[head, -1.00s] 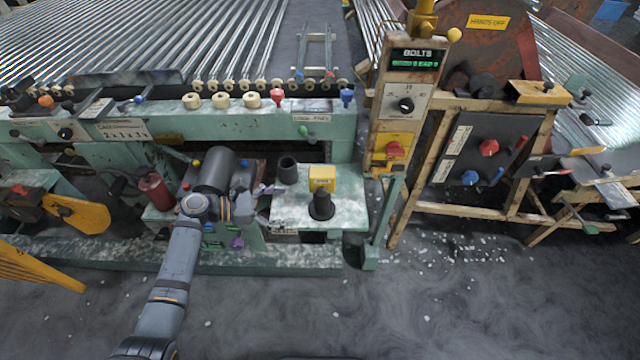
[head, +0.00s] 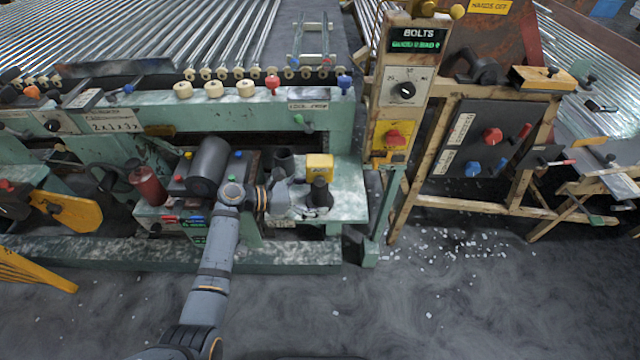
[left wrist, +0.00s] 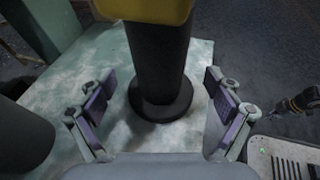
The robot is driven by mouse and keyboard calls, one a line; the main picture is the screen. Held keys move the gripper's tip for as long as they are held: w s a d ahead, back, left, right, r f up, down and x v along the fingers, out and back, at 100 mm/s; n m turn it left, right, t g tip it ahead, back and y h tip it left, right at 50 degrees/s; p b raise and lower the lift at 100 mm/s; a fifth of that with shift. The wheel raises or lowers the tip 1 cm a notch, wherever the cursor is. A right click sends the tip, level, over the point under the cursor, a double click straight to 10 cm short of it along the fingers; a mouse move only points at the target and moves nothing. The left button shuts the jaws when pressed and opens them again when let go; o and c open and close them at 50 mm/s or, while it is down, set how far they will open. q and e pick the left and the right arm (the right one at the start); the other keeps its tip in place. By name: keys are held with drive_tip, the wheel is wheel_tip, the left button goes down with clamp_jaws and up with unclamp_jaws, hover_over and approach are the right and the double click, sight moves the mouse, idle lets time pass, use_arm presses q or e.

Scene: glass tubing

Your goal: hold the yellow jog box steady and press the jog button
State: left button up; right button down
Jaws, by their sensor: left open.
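The yellow jog box (head: 319,167) sits on top of a black post (head: 320,196) with a round foot, on a pale green shelf (head: 350,200). A small dark marking shows on the box's front; I cannot make out the button. My left gripper (head: 303,203) is at the post, below the box. In the left wrist view my open fingers (left wrist: 160,97) are spread to either side of the black post (left wrist: 157,60), with gaps on both sides. Only the lower edge of the yellow box (left wrist: 145,8) shows there, at the top. My right gripper is not seen in the head view.
A dark upright cup (head: 283,160) stands left of the box, and a large dark cylinder (head: 208,165) further left. A wooden post with a red knob (head: 393,137) rises to the right. The floor in front is open, with scattered pale bits.

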use_arm(q)
drive_tip(key=shift+c, duration=0.4)
drive_tip(key=c, duration=1.3)
idle(0.4)
